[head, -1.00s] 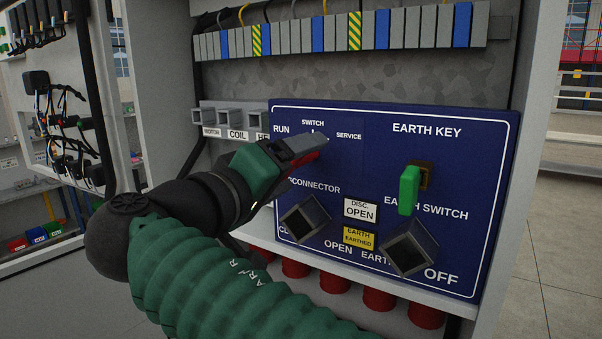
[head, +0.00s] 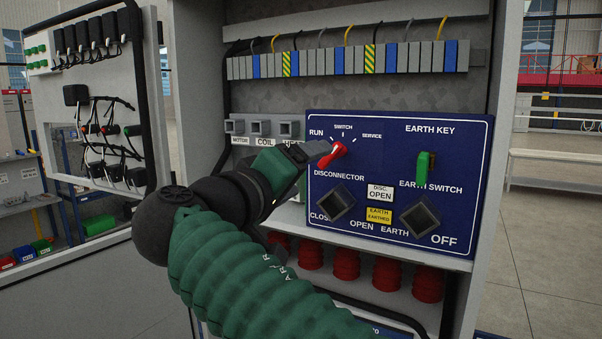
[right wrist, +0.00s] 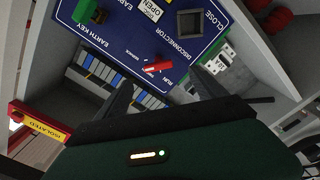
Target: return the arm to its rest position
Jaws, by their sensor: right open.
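My right gripper (head: 312,152) is open and empty, at the left edge of the blue panel (head: 468,165). In the right wrist view its two fingers (right wrist: 161,82) stand apart, with the red selector switch (right wrist: 157,66) beyond them and clear of them. The red switch (head: 332,155) sits below the RUN, SWITCH and SERVICE marks, its handle slanting from lower left to upper right. My right arm, in a green ribbed sleeve, reaches in from the bottom of the head view. My left gripper is not in view.
The cabinet's right side wall (head: 497,150) is close by. Open floor (head: 545,265) lies to the right.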

